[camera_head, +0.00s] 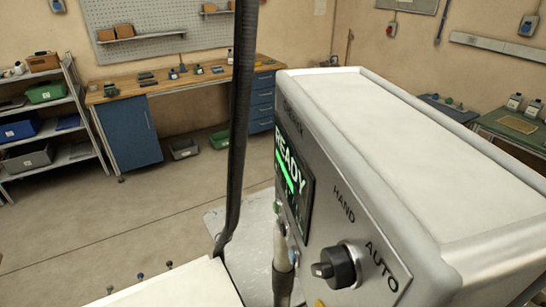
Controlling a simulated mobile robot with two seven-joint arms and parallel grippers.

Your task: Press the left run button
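A grey-white control box (375,105) fills the right half of the head view, seen from above and at an angle. A black selector knob (337,267) sits between HAND and AUTO labels. A small green part (277,208) shows below the display; I cannot tell whether it is a button or a lamp. A yellow part (320,303) is cut off at the bottom edge. No button is readable as the left run button. Neither of my grippers can be made out.
A black upright strap or cable (240,110) crosses the view left of the box. A pale post-like part (281,255) stands close to the panel. A white surface (180,287) lies at the lower left. A workbench (190,80) and shelves (45,120) stand behind open floor.

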